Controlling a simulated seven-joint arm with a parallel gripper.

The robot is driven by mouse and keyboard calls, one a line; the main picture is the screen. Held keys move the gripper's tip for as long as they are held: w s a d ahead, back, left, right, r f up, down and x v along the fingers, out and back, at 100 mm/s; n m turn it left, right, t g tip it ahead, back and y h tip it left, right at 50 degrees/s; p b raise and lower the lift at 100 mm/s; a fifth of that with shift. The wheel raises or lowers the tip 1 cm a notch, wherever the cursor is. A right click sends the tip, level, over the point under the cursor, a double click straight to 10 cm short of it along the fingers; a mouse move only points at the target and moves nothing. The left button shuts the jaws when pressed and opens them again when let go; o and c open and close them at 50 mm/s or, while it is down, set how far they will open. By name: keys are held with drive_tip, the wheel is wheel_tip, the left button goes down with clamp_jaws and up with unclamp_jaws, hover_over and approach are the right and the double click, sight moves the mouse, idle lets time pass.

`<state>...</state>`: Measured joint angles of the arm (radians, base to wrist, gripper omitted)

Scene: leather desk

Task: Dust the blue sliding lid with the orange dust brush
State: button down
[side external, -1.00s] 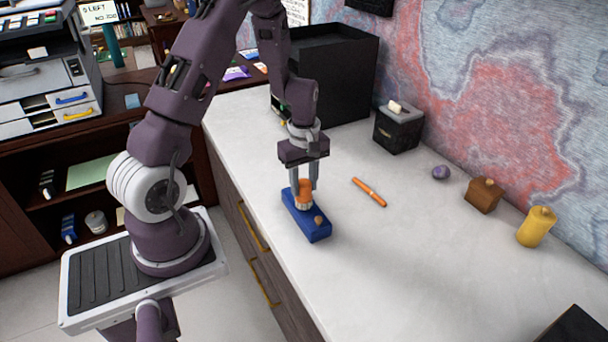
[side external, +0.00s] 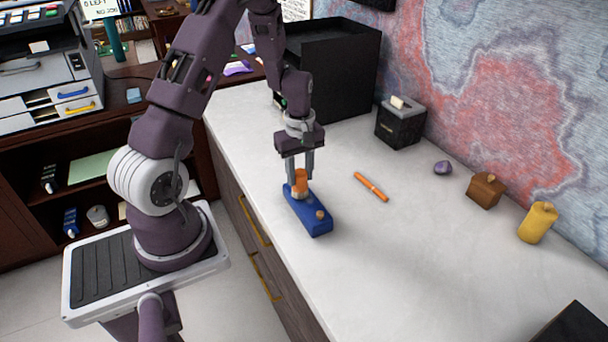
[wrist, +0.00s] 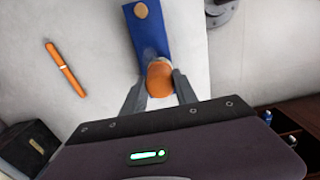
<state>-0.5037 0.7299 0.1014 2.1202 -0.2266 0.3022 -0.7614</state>
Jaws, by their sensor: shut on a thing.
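My gripper (side external: 300,180) is shut on the orange dust brush (side external: 300,176), which stands roughly upright with its bristle end down at the far end of the blue sliding lid (side external: 313,222). The lid is a long blue block with a round brown knob (side external: 320,214) at its near end. In the wrist view, the orange brush (wrist: 160,80) sits between my two fingers, and the blue lid (wrist: 151,32) runs away from it to the knob (wrist: 141,10). A greyish patch shows on the lid beside the brush; I cannot tell whether it is dust. The bristles are mostly hidden.
An orange pen (side external: 371,186) lies to the right of the lid. A black tissue box (side external: 400,127), a purple stone (side external: 443,168), a brown wooden box (side external: 486,189) and a yellow container (side external: 537,222) line the wall side. A large black box (side external: 330,75) stands behind.

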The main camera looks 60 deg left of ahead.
sight(301, 172)
drive_tip(key=shift+r, duration=3.8)
drive_tip(key=w+d+f+m, duration=0.1)
drive_tip(key=w+d+m, duration=0.3)
drive_tip(key=w+d, duration=0.55)
drive_tip(key=w+d+f+m, duration=0.1)
drive_tip(key=w+d+m, duration=0.45)
drive_tip(key=d, duration=0.65)
drive_tip(key=shift+n, duration=0.35)
drive_tip(key=f, duration=0.6)
drive_tip(key=w+d+f, duration=0.1)
drive_tip(key=f, duration=0.3)
drive_tip(key=shift+f, duration=0.1)
drive_tip(key=c, duration=1)
unclamp_jaws()
drive_tip(key=shift+f, duration=0.1)
drive_tip(key=shift+o, duration=0.2)
